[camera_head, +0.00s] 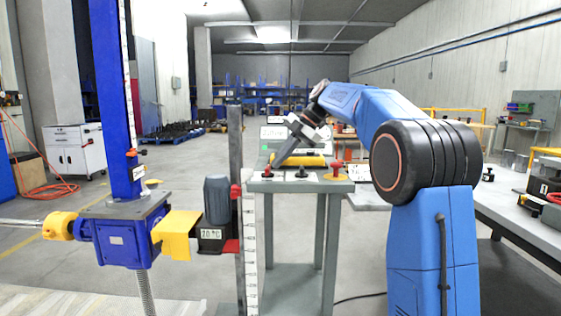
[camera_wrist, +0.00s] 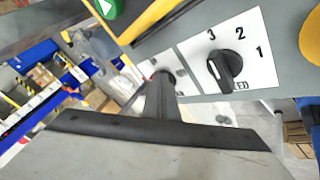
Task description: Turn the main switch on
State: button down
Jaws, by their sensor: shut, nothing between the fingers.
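A grey control stand (camera_head: 290,186) with small black and red controls on its top is ahead of me. My gripper (camera_head: 275,164) reaches down over its left part, shut and empty. In the wrist view, my gripper's dark finger (camera_wrist: 163,90) points at a white label plate, its tip at or very near a dark knob that it mostly hides. Contact cannot be told. That plate's lettering is mostly covered, so I cannot read whether it marks the main switch. To its right is a black rotary knob (camera_wrist: 226,68) on a white plate numbered 1, 2, 3.
A green control (camera_wrist: 108,8) and a yellow bar (camera_wrist: 160,20) lie beside the plates, and a yellow round part (camera_wrist: 311,38) is at the right. A blue screw jack (camera_head: 118,240) stands left of the stand. A workbench (camera_head: 500,205) is at right.

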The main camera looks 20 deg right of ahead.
jog(key=shift+w+a+f, duration=0.1)
jog(key=shift+w, duration=0.3)
dwell(0.5)
jog(key=shift+s+a, duration=0.1)
jog(key=shift+a, duration=0.05)
